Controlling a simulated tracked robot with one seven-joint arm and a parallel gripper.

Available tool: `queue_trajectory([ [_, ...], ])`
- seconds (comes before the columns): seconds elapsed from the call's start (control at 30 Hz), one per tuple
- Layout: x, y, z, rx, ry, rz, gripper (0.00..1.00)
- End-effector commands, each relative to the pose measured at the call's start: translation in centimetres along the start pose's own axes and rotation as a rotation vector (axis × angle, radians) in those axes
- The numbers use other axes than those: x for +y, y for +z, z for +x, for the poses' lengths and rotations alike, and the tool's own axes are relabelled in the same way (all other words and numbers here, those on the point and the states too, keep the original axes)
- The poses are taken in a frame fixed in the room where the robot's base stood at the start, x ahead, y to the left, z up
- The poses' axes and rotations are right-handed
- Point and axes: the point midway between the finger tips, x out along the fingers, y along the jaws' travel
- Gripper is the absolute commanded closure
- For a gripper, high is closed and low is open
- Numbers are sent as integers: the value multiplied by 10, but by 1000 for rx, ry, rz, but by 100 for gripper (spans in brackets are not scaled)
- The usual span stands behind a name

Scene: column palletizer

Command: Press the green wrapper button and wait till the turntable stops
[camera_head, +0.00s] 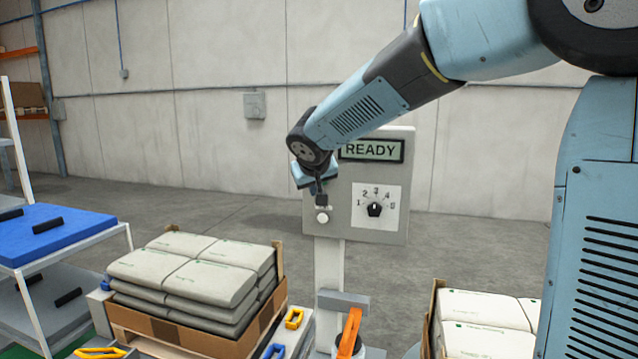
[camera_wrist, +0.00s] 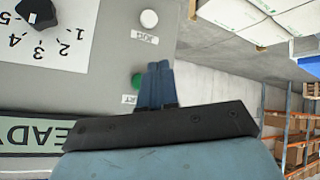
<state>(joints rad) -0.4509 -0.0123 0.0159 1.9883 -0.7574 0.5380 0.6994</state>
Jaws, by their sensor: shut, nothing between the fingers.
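The grey control panel (camera_head: 340,232) has a display (camera_head: 371,150) reading READY. The green button (camera_wrist: 138,80) shows in the wrist view, partly covered by my fingers. In the head view it is hidden behind my gripper (camera_head: 321,200). My gripper's fingers (camera_wrist: 160,72) are shut and empty, right beside the green button in the picture. I cannot tell whether they touch it. A white button (camera_head: 322,217) sits below my gripper and also shows in the wrist view (camera_wrist: 149,18). No turntable can be made out for certain.
A numbered dial (camera_head: 375,209) is right of the buttons. A pallet of stacked grey sacks (camera_head: 190,265) stands front left, and more sacks (camera_head: 485,315) lie front right. A blue-topped rack (camera_head: 55,230) is at far left. An orange post (camera_head: 350,332) stands below the panel.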

Motion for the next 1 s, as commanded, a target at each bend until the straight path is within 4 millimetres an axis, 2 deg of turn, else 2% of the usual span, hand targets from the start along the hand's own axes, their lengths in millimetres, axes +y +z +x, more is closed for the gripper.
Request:
queue_trajectory([
  [0.1,7,-7,11,-1,1,2,100],
  [0.4,18,-18,25,-1,0,0,100],
  [1.0,19,-20,27,0,-1,0,100],
])
